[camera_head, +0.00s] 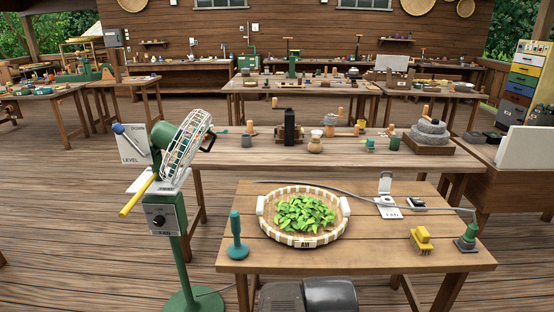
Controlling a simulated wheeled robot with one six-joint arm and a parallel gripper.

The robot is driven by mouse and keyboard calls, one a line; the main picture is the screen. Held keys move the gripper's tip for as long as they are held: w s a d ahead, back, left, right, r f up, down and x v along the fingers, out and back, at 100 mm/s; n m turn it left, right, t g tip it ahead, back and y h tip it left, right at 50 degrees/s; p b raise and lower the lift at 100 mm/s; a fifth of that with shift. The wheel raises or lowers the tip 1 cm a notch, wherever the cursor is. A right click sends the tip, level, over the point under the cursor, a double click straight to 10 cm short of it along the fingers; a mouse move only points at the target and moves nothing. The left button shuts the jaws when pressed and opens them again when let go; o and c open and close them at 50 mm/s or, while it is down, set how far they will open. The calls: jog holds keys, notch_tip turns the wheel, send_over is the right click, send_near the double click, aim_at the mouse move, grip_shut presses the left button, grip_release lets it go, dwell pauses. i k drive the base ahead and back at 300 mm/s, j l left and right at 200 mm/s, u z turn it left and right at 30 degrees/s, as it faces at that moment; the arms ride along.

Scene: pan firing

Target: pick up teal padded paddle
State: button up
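A teal tool (236,238) stands upright on the front wooden table, near its left edge. It has a slim handle on top and a wider round foot, and I take it to be the teal padded paddle. Nothing touches it, and it is just left of the basket. My gripper is not in view.
A round basket of green leaves (304,215) fills the table's (370,260) middle. A yellow brush-like thing (422,240) and a dark green piece (467,238) sit at the right. A green-posted fan (181,160) with a yellow handle stands close left of the table.

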aim_at(238, 250)
jog(key=i+j+u, duration=0.55)
jog(key=i, duration=0.25)
jog(key=k+j, duration=0.05)
